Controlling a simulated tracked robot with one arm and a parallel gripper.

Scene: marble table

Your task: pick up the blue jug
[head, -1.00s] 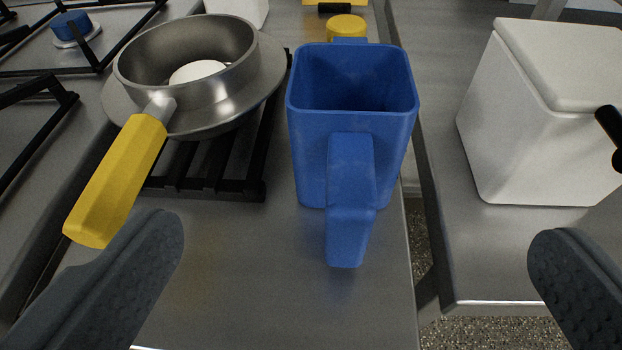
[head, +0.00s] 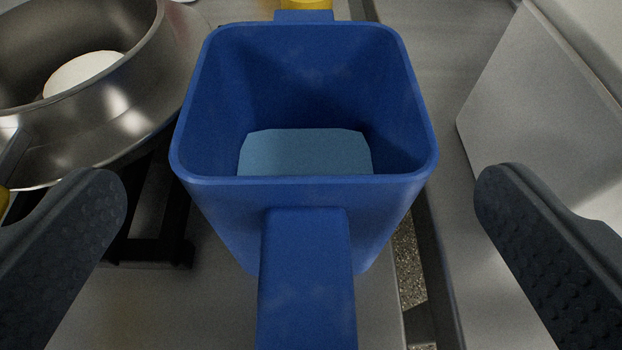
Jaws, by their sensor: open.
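The blue jug (head: 226,215) stands upright in the middle of the head view, with its square open top facing up and its handle (head: 306,280) toward me. A lighter blue surface shows inside at the bottom. My gripper (head: 300,190) is open, with one dark finger on each side of the jug. Both fingers appear apart from the jug's walls, with a gap on each side. The jug's base is mostly hidden by its body and handle.
A metal pan (head: 150,110) with a white round thing (head: 82,73) in it sits close on the left, over a black grate (head: 165,225). A white box (head: 545,110) stands on the right. A gap between counters runs right of the jug. A yellow thing (head: 306,4) is behind it.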

